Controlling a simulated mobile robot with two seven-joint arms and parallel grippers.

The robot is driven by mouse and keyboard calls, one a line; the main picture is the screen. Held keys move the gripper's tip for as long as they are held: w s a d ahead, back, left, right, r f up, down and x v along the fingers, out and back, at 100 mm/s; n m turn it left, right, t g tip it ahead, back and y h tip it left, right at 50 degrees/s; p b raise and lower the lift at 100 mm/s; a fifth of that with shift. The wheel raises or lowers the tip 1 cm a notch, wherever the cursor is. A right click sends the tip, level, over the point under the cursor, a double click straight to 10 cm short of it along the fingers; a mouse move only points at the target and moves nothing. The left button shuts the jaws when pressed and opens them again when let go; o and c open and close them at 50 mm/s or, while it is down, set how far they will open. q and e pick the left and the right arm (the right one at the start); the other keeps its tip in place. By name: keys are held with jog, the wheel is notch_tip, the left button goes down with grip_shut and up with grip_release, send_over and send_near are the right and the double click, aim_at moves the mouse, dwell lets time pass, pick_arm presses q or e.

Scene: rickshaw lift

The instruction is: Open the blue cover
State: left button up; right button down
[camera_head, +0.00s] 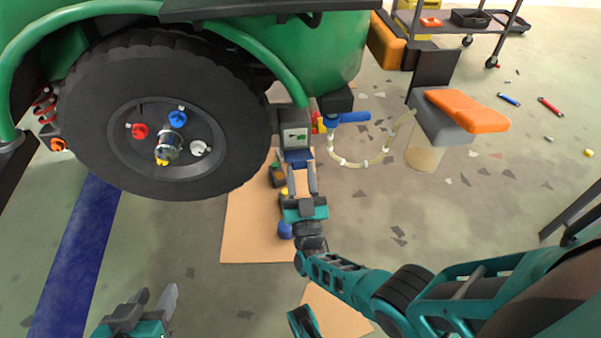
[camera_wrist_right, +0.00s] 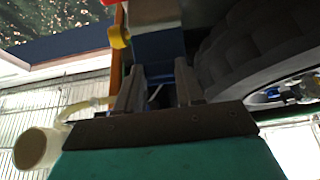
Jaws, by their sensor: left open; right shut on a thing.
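The blue cover (camera_head: 298,155) is a small blue flap at the bottom of a grey box (camera_head: 295,134) under the green rickshaw, right of the wheel. My right gripper (camera_head: 299,168) reaches up to it from below, its two fingers shut on the cover's sides. In the right wrist view the blue piece (camera_wrist_right: 158,47) sits in front of the fingers (camera_wrist_right: 158,82); their exact contact is hard to see. The fingers partly hide the cover in the head view. My left gripper (camera_head: 156,298) is open and empty, low at the left, well away from the cover.
A black wheel (camera_head: 235,120) stands close left of the box. A blue-handled valve (camera_head: 350,117) with a pale hose (camera_head: 350,163) is close right. A cardboard sheet (camera_head: 245,225) lies below. The floor at right is mostly open.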

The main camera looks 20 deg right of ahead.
jog(key=shift+w+d, duration=0.1)
jog(key=c, duration=0.7)
grip_release()
